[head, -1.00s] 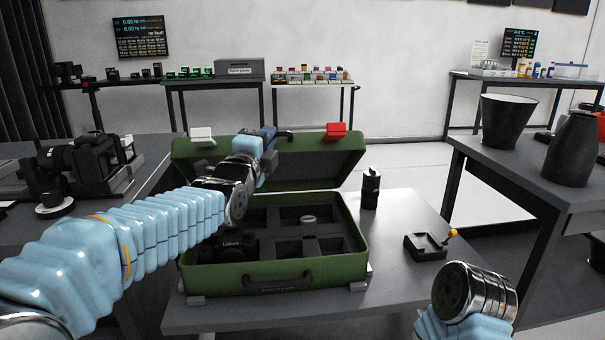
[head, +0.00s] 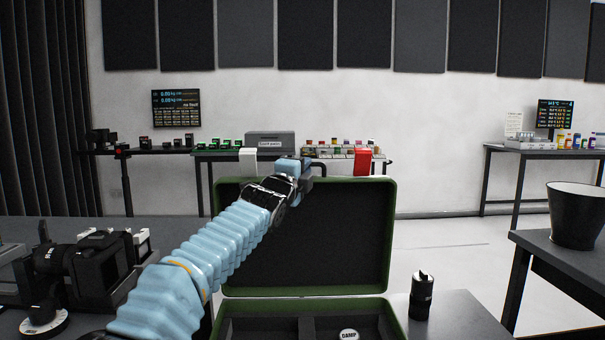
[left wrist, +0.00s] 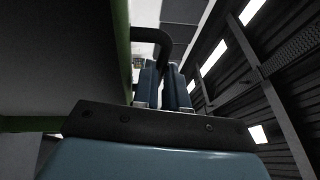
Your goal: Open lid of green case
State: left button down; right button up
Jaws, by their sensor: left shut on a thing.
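The green case (head: 392,315) stands on the table at the bottom of the head view, cut off by the frame edge. Its lid (head: 345,240) stands about upright, with the dark inside facing me. A white latch (head: 248,161) and a red latch (head: 362,162) sit at the lid's top edge. My left gripper (head: 306,171) is at the middle of that edge, shut on the dark lid handle (head: 321,165). In the left wrist view, the fingers (left wrist: 166,82) are close together at the curved handle (left wrist: 155,35), beside the lid's green rim (left wrist: 122,45). My right gripper is out of view.
A black cylinder (head: 421,296) stands on the table right of the case. A round piece marked DAMP (head: 348,335) lies inside the case. Camera gear (head: 95,265) is at left. A dark bucket (head: 577,215) stands on the right table. Open floor lies behind the case.

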pick_arm(q)
jog(key=shift+w+a+r, duration=0.1)
jog(key=shift+w+r, duration=0.2)
jog(key=shift+w, duration=0.45)
jog(key=shift+w+a+r, duration=0.1)
jog(key=shift+w+r, duration=0.15)
jog(key=shift+w, duration=0.45)
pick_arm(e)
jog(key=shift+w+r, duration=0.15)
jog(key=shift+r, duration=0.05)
pick_arm(q)
jog(key=shift+r, duration=0.1)
jog(key=c, duration=1.2)
grip_release()
jog(key=shift+o, duration=0.2)
